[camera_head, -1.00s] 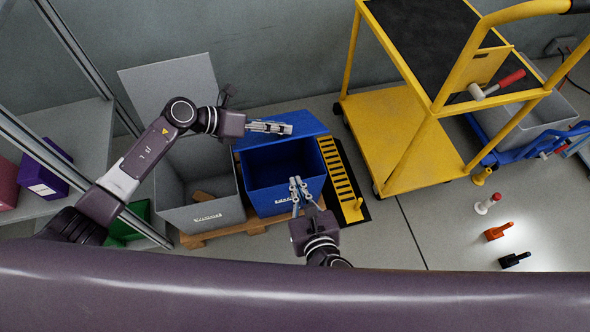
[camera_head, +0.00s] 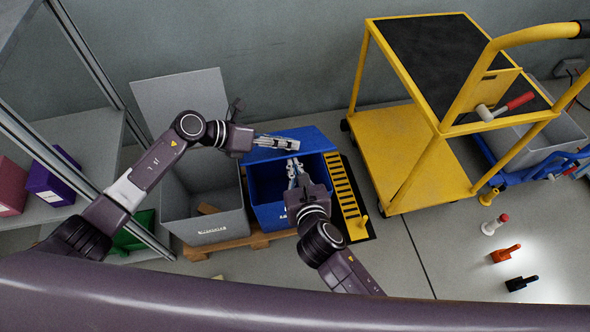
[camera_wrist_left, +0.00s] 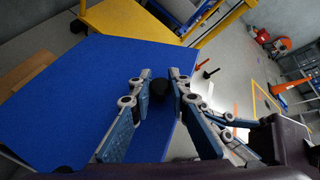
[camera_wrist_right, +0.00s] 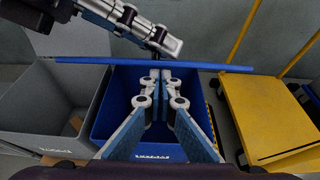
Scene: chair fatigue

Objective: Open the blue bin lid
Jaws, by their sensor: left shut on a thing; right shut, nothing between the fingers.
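My left gripper (camera_head: 293,143) is at the lid, shut on a dark round knob (camera_wrist_left: 160,91), partly hidden by the fingers. My right gripper (camera_head: 293,164) is shut and empty, over the bin opening; in the right wrist view its fingertips (camera_wrist_right: 160,75) are close below the lid's edge.
A grey bin (camera_head: 205,222) with a raised lid (camera_head: 180,95) stands to the left, on a wooden pallet (camera_head: 265,240). A yellow cart (camera_head: 400,140) stands to the right. A shelf is at far left. Small coloured objects stand on the floor at right.

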